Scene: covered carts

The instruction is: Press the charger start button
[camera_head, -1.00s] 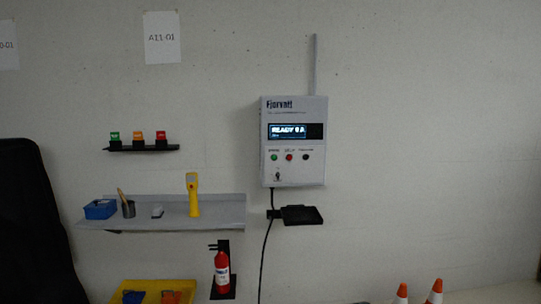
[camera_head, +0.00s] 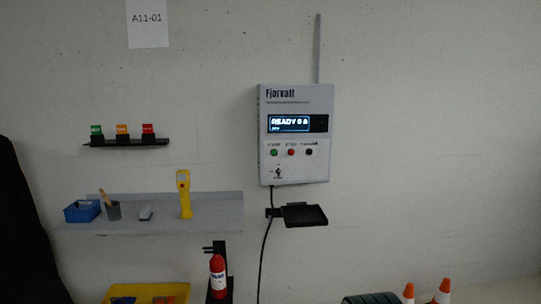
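A light grey wall-mounted charger box (camera_head: 295,135) labelled "Fjorvatt" hangs right of the middle. Its lit display (camera_head: 289,124) reads "READY" followed by characters I cannot read surely. Below the display are a green button (camera_head: 274,152), a red button (camera_head: 291,153) and a black button (camera_head: 309,152). Their small labels are too blurred to read surely; the green one's may read "START". A small switch (camera_head: 278,171) sits lower on the panel. My gripper is not in view.
A small black tray (camera_head: 305,215) juts out below the charger, with a black cable hanging beside it. A grey shelf (camera_head: 150,224) at left holds a yellow handheld device (camera_head: 184,195) and small items. A fire extinguisher (camera_head: 218,277) and orange cones (camera_head: 442,291) are low down.

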